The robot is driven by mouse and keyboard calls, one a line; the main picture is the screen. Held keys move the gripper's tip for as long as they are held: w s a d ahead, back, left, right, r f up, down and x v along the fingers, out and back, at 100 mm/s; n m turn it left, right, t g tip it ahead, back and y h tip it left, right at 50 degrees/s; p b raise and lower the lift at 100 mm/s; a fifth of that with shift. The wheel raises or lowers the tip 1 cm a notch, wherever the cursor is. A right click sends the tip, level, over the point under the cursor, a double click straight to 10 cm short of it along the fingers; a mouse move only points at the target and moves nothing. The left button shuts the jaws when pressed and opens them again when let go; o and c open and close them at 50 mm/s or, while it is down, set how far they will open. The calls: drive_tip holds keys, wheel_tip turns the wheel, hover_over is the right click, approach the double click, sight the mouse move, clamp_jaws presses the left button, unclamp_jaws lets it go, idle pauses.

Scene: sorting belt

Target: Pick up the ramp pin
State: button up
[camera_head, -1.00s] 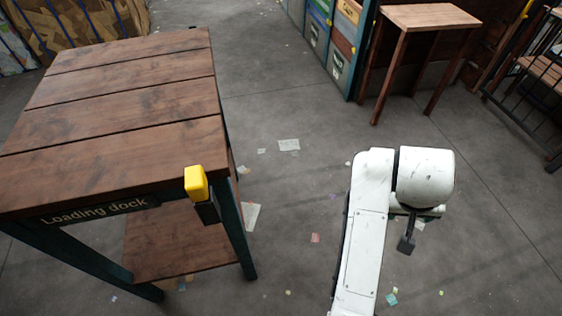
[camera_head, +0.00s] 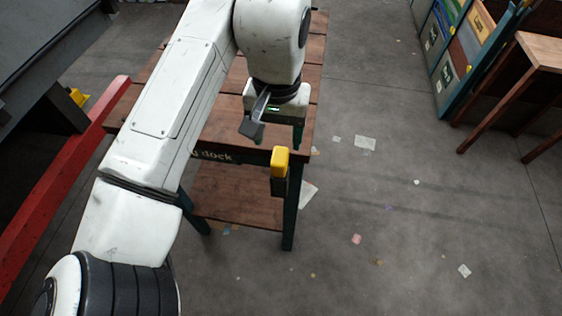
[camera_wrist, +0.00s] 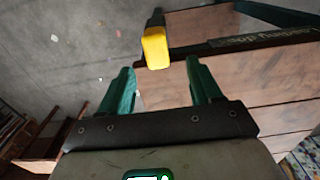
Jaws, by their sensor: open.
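The ramp pin, which I take to be the yellow-topped piece (camera_head: 280,162) with a dark lower part, sits at the front right corner of the wooden loading dock table (camera_head: 230,141). In the wrist view the yellow top (camera_wrist: 156,48) lies just beyond my fingertips, roughly in line with the gap between them. My gripper (camera_head: 275,132) is open and empty, above and behind the pin in the head view. Its two green fingers (camera_wrist: 158,76) are apart and do not touch the pin. My arm hides much of the table top.
The table has a lower wooden shelf (camera_head: 237,195) and dark green legs. A red beam (camera_head: 62,180) runs along the left. Coloured bins (camera_head: 447,70) and a small wooden table (camera_head: 543,52) stand at the right. The floor between is open, with paper scraps.

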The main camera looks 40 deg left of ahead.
sight(280, 155)
wheel_tip(280, 155, down, 3)
drive_tip(key=shift+s+d+f+p, duration=0.1)
drive_tip(key=shift+f+p, duration=0.1)
drive_tip(key=shift+f, duration=0.7)
drive_tip(key=shift+w+d+f+p, duration=0.1)
drive_tip(key=shift+f+p, duration=0.15)
drive_tip(key=shift+f, duration=0.65)
drive_tip(key=shift+s+d+f+p, duration=0.1)
drive_tip(key=shift+f+p, duration=0.1)
drive_tip(key=shift+f, duration=0.7)
drive_tip(key=shift+c, duration=0.2)
clamp_jaws()
